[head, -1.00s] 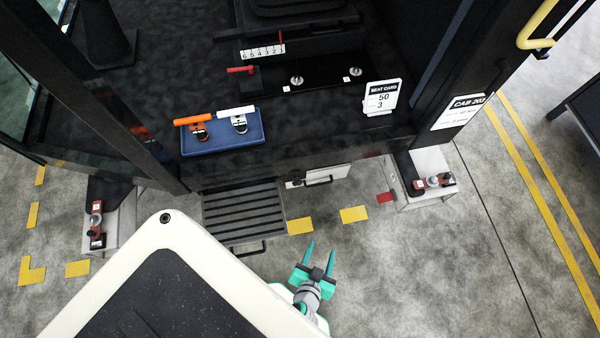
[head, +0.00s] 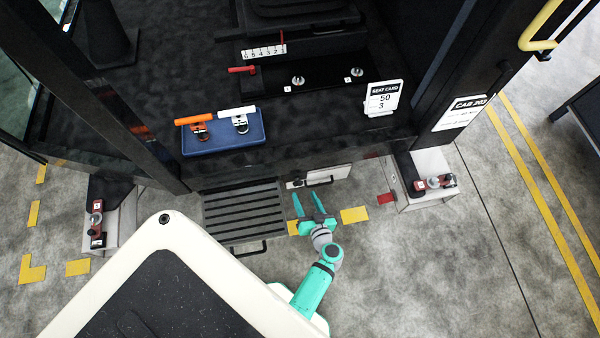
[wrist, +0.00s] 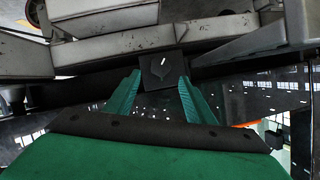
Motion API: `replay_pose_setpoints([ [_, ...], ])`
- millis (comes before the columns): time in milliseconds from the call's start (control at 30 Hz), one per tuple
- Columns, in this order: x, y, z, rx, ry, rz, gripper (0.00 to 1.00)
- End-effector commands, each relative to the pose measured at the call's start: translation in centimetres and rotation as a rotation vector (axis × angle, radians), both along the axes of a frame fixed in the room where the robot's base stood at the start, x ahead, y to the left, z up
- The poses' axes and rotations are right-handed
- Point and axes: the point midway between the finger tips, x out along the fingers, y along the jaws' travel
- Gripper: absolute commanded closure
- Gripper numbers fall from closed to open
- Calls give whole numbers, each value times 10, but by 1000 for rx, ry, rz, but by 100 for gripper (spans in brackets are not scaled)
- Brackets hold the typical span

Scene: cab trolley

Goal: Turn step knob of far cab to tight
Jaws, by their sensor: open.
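The cab with the sign "CAB 203" (head: 464,112) fills the upper part of the head view. Under its floor edge is a pale panel (head: 335,174) with a dark handle and a small dark knob (head: 297,184) at its left end. In the wrist view a dark square block with a knob and a white mark (wrist: 160,66) shows between the fingertips. I cannot tell the mark's meaning. My gripper (head: 307,198) is open and empty, just below the panel in the head view. In the wrist view the fingers (wrist: 158,88) point at the knob, apparently not touching it.
A ridged step (head: 243,210) with a handle is left of my gripper. A blue tray (head: 222,145) with two handled tools sits on the cab floor. Boxes with red clamps stand at left (head: 122,225) and right (head: 428,200). Open floor lies at lower right.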

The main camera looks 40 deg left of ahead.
Motion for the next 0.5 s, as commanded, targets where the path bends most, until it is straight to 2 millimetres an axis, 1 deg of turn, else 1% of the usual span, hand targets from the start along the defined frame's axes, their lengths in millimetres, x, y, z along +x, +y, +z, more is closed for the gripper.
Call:
replay_pose_setpoints([
  [33, 6, 9, -3, 1, 0, 3, 51],
  [100, 12, 18, -8, 0, 0, 1, 51],
  [300, 27, 41, -19, 0, 1, 1, 51],
  [500, 34, 52, -24, -1, 1, -1, 51],
])
